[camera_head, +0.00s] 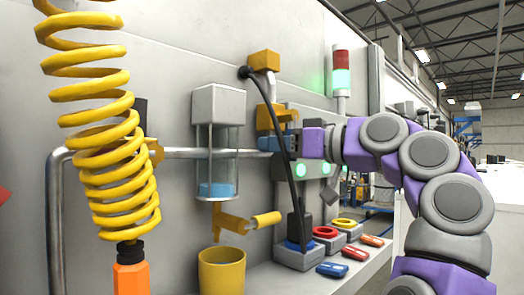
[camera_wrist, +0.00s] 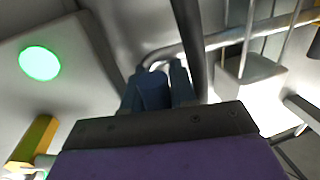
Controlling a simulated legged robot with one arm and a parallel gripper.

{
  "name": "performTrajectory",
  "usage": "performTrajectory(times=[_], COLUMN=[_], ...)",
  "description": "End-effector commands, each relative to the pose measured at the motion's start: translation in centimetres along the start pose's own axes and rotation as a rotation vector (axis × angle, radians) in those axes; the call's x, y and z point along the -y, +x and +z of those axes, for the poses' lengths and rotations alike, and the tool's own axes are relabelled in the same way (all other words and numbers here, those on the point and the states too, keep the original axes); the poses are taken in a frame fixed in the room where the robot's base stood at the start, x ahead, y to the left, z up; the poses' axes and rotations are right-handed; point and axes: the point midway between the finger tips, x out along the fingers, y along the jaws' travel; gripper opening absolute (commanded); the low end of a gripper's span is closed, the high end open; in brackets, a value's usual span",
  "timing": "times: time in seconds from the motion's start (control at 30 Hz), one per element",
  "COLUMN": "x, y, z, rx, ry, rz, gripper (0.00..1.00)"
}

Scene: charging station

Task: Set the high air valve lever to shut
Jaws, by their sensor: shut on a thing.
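An orange valve fitting (camera_head: 268,117) sits on the wall pipework, right of a clear-walled filter cup. My gripper (camera_head: 272,144) reaches in from the right just below it, with its blue fingers at the pipe. The fingers are shut on what looks like the valve's lever, which they almost wholly hide, so I cannot tell its angle. In the wrist view the blue fingers (camera_wrist: 158,88) point away from me toward the grey pipe. A second yellow valve with a yellow handle (camera_head: 266,219) hangs lower, under the filter cup, apart from my gripper.
A black hose (camera_head: 285,158) runs down close in front of my fingers. A yellow coiled hose (camera_head: 100,130) hangs at the left. The filter cup (camera_head: 217,150) and a yellow bucket (camera_head: 221,272) are nearby. Red and blue items lie on a shelf (camera_head: 300,278) below my arm.

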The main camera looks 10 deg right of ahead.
Motion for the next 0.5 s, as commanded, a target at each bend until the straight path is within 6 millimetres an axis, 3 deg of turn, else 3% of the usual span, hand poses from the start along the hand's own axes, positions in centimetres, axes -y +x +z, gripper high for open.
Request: performTrajectory(times=[0.03, 0.5], x=[-0.09, 0.09], y=[-0.73, -1.33], z=[-0.26, -0.54], rx=[-0.011, -0.034], ry=[0.006, 0.078], rz=[0.006, 0.006], gripper=[0.00, 0.00])
